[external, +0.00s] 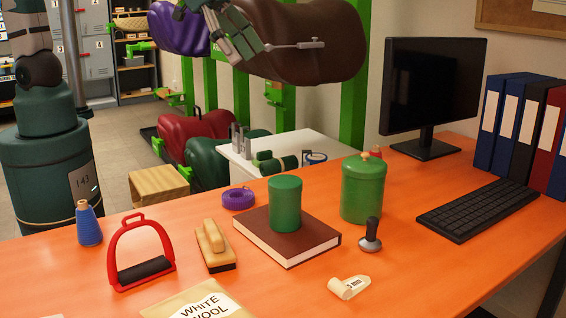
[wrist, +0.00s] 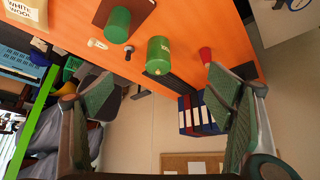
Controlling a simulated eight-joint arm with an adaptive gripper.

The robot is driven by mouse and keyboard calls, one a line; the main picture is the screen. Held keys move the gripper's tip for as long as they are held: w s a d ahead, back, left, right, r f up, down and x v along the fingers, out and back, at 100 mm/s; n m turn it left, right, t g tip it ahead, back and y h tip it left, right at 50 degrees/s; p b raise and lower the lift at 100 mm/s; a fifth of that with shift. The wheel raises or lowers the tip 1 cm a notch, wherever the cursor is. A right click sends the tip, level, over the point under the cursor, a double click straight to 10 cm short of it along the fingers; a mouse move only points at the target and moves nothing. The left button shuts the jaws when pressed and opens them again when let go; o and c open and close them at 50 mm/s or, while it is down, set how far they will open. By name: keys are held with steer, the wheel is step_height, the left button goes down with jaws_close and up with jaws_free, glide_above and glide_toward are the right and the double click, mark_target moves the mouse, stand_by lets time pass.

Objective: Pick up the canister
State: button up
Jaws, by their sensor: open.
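A green lidded canister with a pale knob (external: 363,190) stands upright on the orange desk, right of the book; it also shows between my fingers in the wrist view (wrist: 158,52), some way off. A plain green cylinder (external: 285,205) stands on a brown book (external: 300,248); in the wrist view this cylinder (wrist: 118,24) is left of the canister. My gripper (external: 238,38) is high above and behind the desk in the external view, apart from both green things. In the wrist view its fingers (wrist: 160,97) are spread wide with nothing between them.
A monitor (external: 432,90), keyboard (external: 477,209) and binders (external: 520,130) stand to the right. A red stirrup (external: 143,255) and brush (external: 214,246) are left. Desk between canister and keyboard is clear.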

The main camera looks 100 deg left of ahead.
glide_toward(352, 160)
steer(key=b+x, duration=0.1)
steer(key=x, duration=0.5)
steer(key=shift+w+a+f, duration=0.15)
steer(key=shift+w+f, duration=0.05)
steer(key=shift+f, duration=0.05)
steer(key=shift+w+f, duration=0.3)
steer(key=shift+f, duration=0.2)
steer(key=shift+b+x, duration=0.4)
steer(key=shift+x, duration=0.95)
steer(key=shift+b+x, duration=0.5)
steer(key=shift+x, duration=2.05)
steer(key=c, duration=1)
